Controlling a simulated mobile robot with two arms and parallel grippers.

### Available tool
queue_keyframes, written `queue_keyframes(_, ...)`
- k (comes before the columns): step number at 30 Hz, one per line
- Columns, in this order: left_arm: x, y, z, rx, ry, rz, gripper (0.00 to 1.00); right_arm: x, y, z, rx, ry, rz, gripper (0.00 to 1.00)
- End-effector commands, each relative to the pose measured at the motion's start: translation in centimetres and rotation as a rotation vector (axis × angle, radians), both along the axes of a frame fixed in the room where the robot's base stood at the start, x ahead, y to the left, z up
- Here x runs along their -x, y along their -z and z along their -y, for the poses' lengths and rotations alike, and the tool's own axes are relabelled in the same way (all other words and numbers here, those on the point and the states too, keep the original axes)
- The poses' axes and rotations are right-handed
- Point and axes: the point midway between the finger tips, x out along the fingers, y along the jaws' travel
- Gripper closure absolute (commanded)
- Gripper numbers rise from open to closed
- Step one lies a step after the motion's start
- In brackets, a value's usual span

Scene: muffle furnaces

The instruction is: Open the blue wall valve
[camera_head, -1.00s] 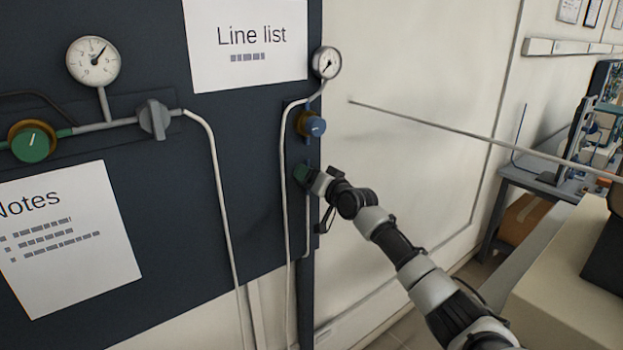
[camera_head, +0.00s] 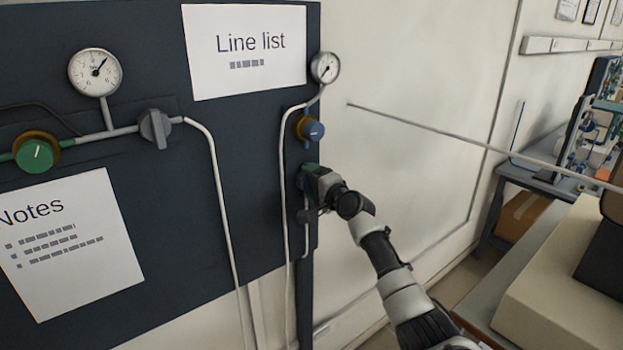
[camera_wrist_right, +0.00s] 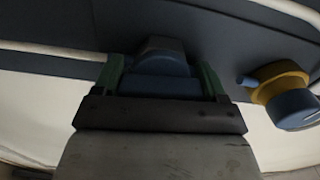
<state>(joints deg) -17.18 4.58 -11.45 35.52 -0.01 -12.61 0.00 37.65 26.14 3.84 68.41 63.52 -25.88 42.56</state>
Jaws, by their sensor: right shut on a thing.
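The blue wall valve (camera_wrist_right: 163,66) shows in the right wrist view as a blue handle between two green fingers. My right gripper (camera_head: 307,175) is shut on this handle, on the right edge of the dark panel. In the head view the gripper hides most of the valve, so its exact angle cannot be read there. The right gripper also shows in the wrist view (camera_wrist_right: 162,82). My left gripper is not in view.
A blue knob with a brass body (camera_head: 313,130) sits just above my right gripper, below a small round gauge (camera_head: 325,67). A grey valve handle (camera_head: 154,128) and a green knob (camera_head: 34,156) are on the panel's left. A thin rod (camera_head: 430,128) crosses the right side.

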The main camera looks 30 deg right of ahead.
Motion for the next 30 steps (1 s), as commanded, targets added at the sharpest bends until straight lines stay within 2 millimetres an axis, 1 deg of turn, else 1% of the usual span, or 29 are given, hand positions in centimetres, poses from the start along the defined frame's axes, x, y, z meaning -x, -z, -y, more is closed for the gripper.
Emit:
queue_keyframes(3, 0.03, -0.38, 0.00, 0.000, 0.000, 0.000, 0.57, 0.01, 0.00, 0.01, -0.054, 0.001, -0.005, 0.51)
queue_keyframes(9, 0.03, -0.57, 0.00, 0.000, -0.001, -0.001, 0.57, 0.00, 0.10, 0.00, -0.105, 0.000, -0.009, 0.51)
queue_keyframes(24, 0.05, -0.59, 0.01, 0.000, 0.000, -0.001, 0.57, 0.00, 0.17, 0.01, -0.122, 0.000, -0.011, 0.51)
queue_keyframes(25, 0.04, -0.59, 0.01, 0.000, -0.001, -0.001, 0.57, 0.00, 0.17, 0.01, -0.122, 0.000, -0.011, 0.25)
queue_keyframes(29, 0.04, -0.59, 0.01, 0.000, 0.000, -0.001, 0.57, 0.00, 0.16, 0.01, -0.121, 0.000, -0.010, 0.05)
queue_keyframes(30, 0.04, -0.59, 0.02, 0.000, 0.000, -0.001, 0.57, 0.00, 0.15, 0.01, -0.120, 0.000, -0.010, 0.02)
